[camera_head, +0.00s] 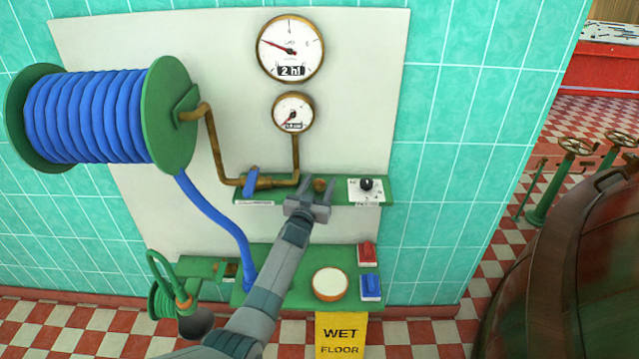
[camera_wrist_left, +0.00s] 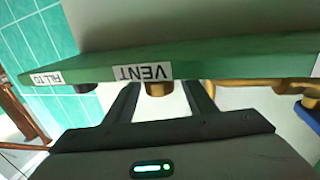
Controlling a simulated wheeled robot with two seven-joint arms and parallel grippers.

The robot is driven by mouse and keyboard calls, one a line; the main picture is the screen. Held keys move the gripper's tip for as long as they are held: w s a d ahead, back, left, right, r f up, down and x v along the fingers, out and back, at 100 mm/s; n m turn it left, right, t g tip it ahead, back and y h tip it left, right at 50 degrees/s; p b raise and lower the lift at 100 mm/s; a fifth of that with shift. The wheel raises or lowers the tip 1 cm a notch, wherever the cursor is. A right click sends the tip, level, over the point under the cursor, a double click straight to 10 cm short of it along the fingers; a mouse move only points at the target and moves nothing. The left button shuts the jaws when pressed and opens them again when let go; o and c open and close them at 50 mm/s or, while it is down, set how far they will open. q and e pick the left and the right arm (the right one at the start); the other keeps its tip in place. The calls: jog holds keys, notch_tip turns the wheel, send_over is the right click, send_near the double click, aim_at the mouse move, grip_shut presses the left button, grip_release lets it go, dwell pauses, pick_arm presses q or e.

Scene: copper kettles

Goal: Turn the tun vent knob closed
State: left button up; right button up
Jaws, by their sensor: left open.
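The vent knob is a small brass knob (camera_head: 320,185) on the green upper shelf panel (camera_head: 222,188) of the wall board. In the left wrist view the brass knob (camera_wrist_left: 158,89) sits beside a white label reading VENT (camera_wrist_left: 143,73), which appears upside down. My left gripper (camera_head: 318,183) is open, with one finger on each side of the knob. In the left wrist view the left gripper (camera_wrist_left: 162,92) shows gaps between both fingers and the knob. The knob's marked position cannot be read. My right gripper is not in view.
A black selector knob (camera_head: 366,184) stands right of the vent knob, and a blue valve handle (camera_head: 250,182) on brass pipe stands left. Gauges (camera_head: 290,48) hang above. A lower green panel (camera_head: 300,292) carries red and blue switches. A blue hose reel (camera_head: 90,115) is at left.

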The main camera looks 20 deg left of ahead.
pick_arm(q)
jog(key=shift+w, duration=0.15)
jog(key=c, duration=1)
jog(key=shift+c, duration=0.2)
